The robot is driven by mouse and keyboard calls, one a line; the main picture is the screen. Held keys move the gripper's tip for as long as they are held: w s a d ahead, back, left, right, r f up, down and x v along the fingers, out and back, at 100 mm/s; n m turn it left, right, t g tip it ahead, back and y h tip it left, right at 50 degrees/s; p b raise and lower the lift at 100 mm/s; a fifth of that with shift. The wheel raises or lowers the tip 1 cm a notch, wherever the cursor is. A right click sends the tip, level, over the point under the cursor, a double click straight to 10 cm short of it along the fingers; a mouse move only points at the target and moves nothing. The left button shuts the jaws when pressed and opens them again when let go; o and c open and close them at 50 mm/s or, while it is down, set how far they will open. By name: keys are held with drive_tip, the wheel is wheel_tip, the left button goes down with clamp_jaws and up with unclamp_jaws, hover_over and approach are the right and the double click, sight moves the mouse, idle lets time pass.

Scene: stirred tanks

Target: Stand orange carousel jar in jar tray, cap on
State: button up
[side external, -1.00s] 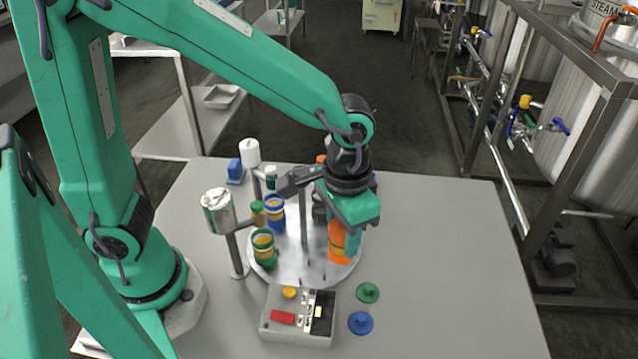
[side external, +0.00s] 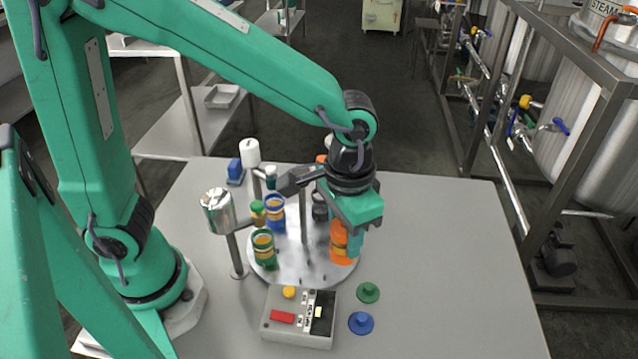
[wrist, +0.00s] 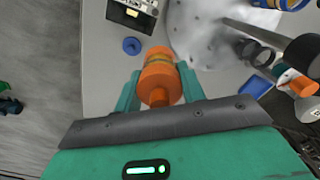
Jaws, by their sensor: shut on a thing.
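My gripper (side external: 345,232) is shut on the orange jar (side external: 339,242) at the right edge of the round metal carousel (side external: 290,262). In the wrist view the jar (wrist: 158,72) sits between my two green fingers (wrist: 158,92), with a clear amber band in its middle. An orange knobbed cap (wrist: 157,96) appears on its end nearest me. I cannot tell whether the jar's base touches the carousel. A blue-edged flat thing (wrist: 256,87) right of my fingers may be the jar tray; the side view largely hides that area behind my gripper.
A green jar (side external: 264,250) and a blue jar (side external: 275,215) stand on the carousel. A silver canister on a post (side external: 218,212) stands to its left. A control box (side external: 299,316), a green cap (side external: 368,292) and a blue cap (side external: 360,323) lie in front. The table's right side is clear.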

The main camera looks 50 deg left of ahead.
drive_tip(key=w+a+m, duration=0.2)
drive_tip(key=w+a, duration=0.4)
drive_tip(key=w, duration=0.4)
drive_tip(key=w+a+m, duration=0.2)
drive_tip(key=w+a, duration=0.3)
drive_tip(key=w, duration=0.4)
drive_tip(key=w+a+f, duration=0.2)
drive_tip(key=a, duration=0.1)
drive_tip(key=w+a+f, duration=0.1)
drive_tip(key=a+f, duration=0.2)
drive_tip(key=a, duration=0.1)
drive_tip(key=w+a+f, duration=0.2)
drive_tip(key=a, duration=0.1)
drive_tip(key=shift+w+a+f, duration=0.15)
drive_tip(key=shift+w+f, duration=0.15)
drive_tip(key=shift+f, duration=0.1)
drive_tip(key=shift+f, duration=2)
drive_tip(key=shift+f, duration=0.1)
drive_tip(key=o, duration=1)
